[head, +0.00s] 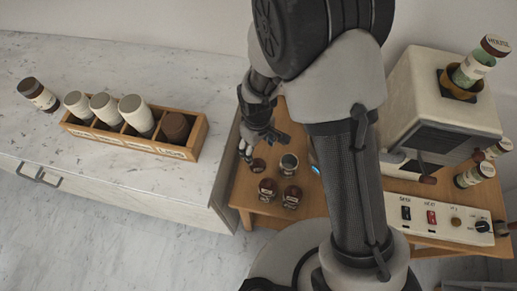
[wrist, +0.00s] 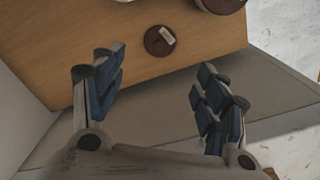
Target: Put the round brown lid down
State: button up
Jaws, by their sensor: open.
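The round brown lid (wrist: 159,41) lies flat on the wooden table (wrist: 70,40), with a small pale label on its top. It also shows in the head view as a small dark disc (head: 258,166) near the table's left edge. My gripper (wrist: 160,75) is open and empty, its blue-padded fingers spread wide on either side of the view. The lid is beyond the fingertips and apart from them. In the head view my gripper (head: 245,152) is by the table's left edge, just up and left of the lid.
A jar (head: 288,163) stands right of the lid. Two brown-topped jars (head: 267,188) (head: 291,196) stand nearer the front. A wooden box (head: 190,154) of cups and a jar (head: 38,95) are on the marble counter. A cream machine (head: 440,95) and control panel (head: 440,216) are at right.

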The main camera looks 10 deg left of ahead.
jog(key=shift+r, duration=0.25)
jog(key=d+r+m+t, duration=0.1)
jog(key=d+r+m, duration=0.1)
jog(key=d+r, duration=0.35)
jog(key=d+r+m+t, duration=0.1)
jog(key=d+r, duration=0.1)
jog(key=r, duration=0.7)
jog(key=d+r+m, duration=0.2)
jog(key=d+r, duration=0.2)
jog(key=r, duration=0.3)
jog(key=s+d+r+m+t, duration=0.1)
jog(key=s+d+r+m, duration=0.2)
jog(key=s+d+r, duration=0.1)
jog(key=s+d+r+m+t, duration=0.1)
jog(key=s+d+r+m, duration=0.1)
jog(key=s+d+r, duration=0.3)
jog(key=s+d, duration=0.1)
jog(key=s, duration=0.3)
jog(key=shift+s+r+m+t, duration=0.25)
jog(key=shift+s+m+t, duration=0.05)
jog(key=shift+m, duration=0.1)
